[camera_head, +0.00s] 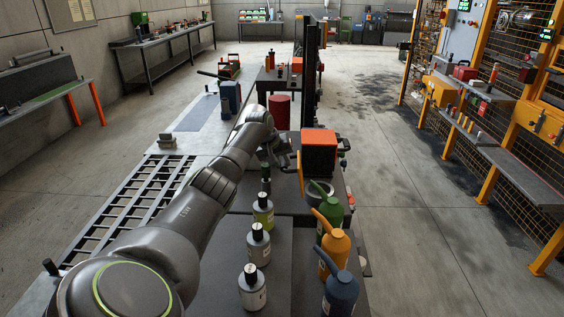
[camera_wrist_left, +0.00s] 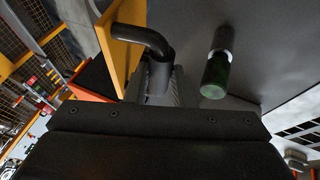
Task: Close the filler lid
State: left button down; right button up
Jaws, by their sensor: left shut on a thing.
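An orange box-shaped machine (camera_head: 319,140) with a dark face stands on the dark bench, right of my left gripper. A thin yellow-orange panel, which looks like the filler lid (camera_head: 300,176), stands upright at its left side, swung out from the box. The panel also shows in the left wrist view (camera_wrist_left: 130,50). My left gripper (camera_head: 284,158) is shut on a dark bent handle (camera_wrist_left: 150,45) beside the panel. My right gripper is in neither view.
Bottles with black caps (camera_head: 259,245) stand in a row below the gripper. Green, orange (camera_head: 333,252) and blue (camera_head: 341,293) cans stand to their right. A green bottle (camera_wrist_left: 216,68) is close in the wrist view. A red drum (camera_head: 280,112) stands behind.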

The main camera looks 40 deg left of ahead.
pick_arm(q)
jog(key=shift+w+d+r+g+y+p, duration=0.4)
jog(key=shift+w+d+r+p, duration=0.2)
jog(key=shift+p, duration=0.25)
jog(key=w+d, duration=0.1)
jog(key=w+d+g+y, duration=0.1)
jog(key=shift+d+r+m, duration=0.3)
jog(key=shift+d+r, duration=0.1)
jog(key=shift+w+d+b, duration=0.5)
jog(key=shift+w+d, duration=0.5)
jog(key=shift+d, duration=0.25)
jog(key=shift+f, duration=0.1)
